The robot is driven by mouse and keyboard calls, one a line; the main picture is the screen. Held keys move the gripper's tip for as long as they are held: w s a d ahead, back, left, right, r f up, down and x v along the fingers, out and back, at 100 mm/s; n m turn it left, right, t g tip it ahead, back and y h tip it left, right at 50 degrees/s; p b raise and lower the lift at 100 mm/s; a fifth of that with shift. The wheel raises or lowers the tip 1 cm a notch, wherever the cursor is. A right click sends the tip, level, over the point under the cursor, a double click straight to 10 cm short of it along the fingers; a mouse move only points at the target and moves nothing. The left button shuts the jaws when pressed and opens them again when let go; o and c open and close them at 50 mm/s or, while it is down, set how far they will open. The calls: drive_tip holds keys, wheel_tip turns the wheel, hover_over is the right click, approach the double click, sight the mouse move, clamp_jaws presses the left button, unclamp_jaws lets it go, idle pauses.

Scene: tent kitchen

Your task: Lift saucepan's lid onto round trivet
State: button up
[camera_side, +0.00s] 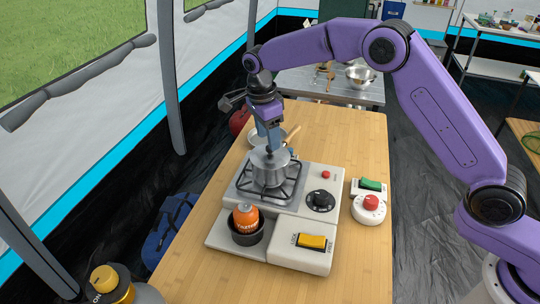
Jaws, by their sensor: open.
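The metal saucepan (270,178) stands on the stove's burner grate. Its grey lid (258,161) sits on top of it. My gripper (273,149) points down at the middle of the lid, right over where a knob would be. Its fingers are open, and the knob is hidden or too small to make out. I cannot tell whether the fingers touch the lid. A pale round thing (253,139) lies behind my gripper and is partly hidden by it. I cannot tell whether it is the round trivet.
The camp stove (316,222) holds an orange gas canister (246,216), a black knob (320,201) and a yellow switch (313,242). A red button (370,202) and a green switch (370,184) stand to its right. The wooden table (350,150) is clear at the back right.

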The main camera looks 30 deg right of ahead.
sight(270, 152)
drive_tip(key=shift+d+f, duration=0.2)
drive_tip(key=shift+f, duration=1.25)
drive_tip(key=shift+c, duration=0.4)
clamp_jaws()
drive_tip(key=shift+r, duration=0.1)
